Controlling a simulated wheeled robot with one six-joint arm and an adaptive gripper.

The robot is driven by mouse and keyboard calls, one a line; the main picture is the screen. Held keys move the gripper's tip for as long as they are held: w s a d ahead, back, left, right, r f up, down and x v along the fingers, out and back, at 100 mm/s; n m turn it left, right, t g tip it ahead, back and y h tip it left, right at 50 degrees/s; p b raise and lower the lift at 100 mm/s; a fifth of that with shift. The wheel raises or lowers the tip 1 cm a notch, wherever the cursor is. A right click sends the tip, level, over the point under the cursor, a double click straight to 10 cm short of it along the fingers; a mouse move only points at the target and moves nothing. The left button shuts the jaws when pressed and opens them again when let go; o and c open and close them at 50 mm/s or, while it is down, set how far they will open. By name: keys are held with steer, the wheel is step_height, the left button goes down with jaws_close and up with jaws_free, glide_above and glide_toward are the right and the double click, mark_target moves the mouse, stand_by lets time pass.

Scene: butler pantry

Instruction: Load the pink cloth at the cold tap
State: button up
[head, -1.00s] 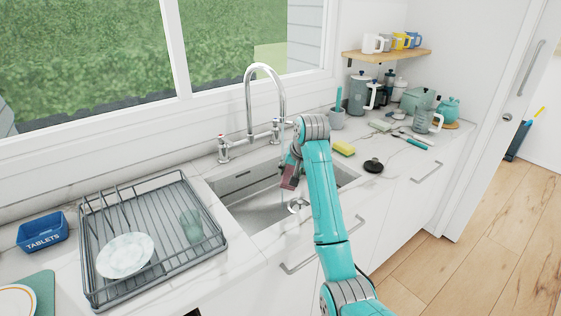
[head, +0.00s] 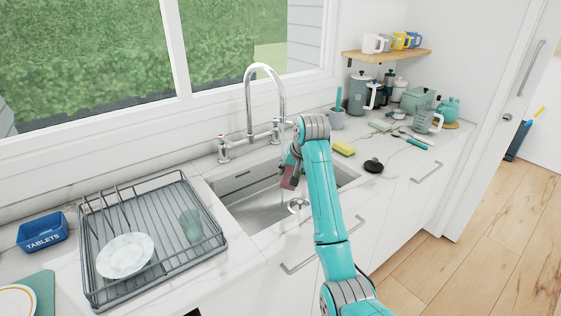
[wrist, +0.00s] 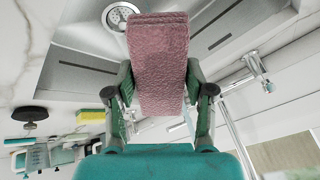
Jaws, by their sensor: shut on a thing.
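My gripper (head: 291,163) is over the sink (head: 247,205), below and right of the tap spout. It is shut on the pink cloth (wrist: 160,60), which lies folded between both fingers in the wrist view. In the head view the cloth (head: 289,178) hangs dark pink under the gripper, above the basin floor. The tall chrome tap (head: 249,100) arches behind the sink, with one handle (head: 224,150) at left and another (head: 276,131) at right. A thin pale streak under the cloth may be water; I cannot tell for sure.
A dish rack (head: 150,283) with a plate and a green glass stands left of the sink. A yellow sponge (head: 344,147) and a black lid-like object (head: 373,166) lie to the right. The drain (head: 298,205) is in the basin. Pots and jugs crowd the far right counter.

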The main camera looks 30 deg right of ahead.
steer(key=shift+r, duration=0.1)
steer(key=s+r, duration=0.3)
steer(key=s, duration=0.2)
steer(key=shift+a+r, duration=0.4)
steer(key=shift+a, duration=0.05)
stand_by(0.6)
